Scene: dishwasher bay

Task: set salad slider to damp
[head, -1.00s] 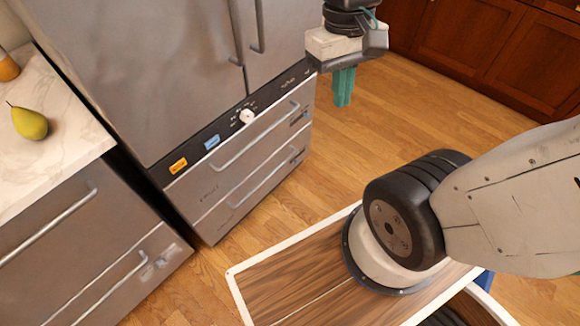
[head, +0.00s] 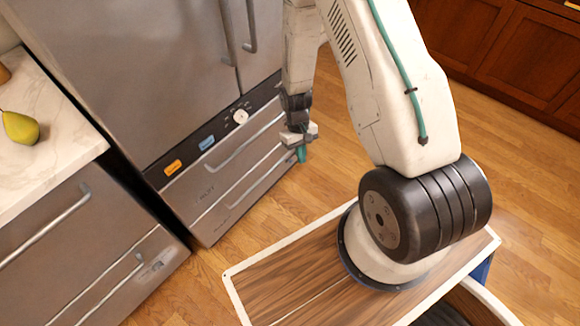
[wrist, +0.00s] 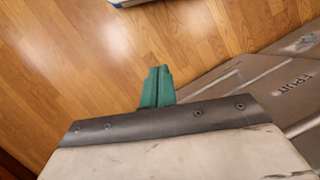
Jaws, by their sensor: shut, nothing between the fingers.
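The steel fridge has two low drawers, an upper one (head: 215,183) and a lower one (head: 232,208), each with a bar handle. Lettering on them is too small to read in the head view. The wrist view shows the word FRUIT on a drawer front (wrist: 295,90) at the right. I cannot make out a salad slider or its setting; my arm and gripper cover the drawers' right end in the head view. My gripper (head: 301,154) is shut and empty, in front of that right end. Its green fingers (wrist: 158,72) point over bare floor in the wrist view.
A control strip with a white knob (head: 240,117), a blue label (head: 206,143) and an orange label (head: 173,167) runs above the drawers. A counter with a pear (head: 20,128) stands at left. Wooden floor (head: 255,225) is clear before the fridge.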

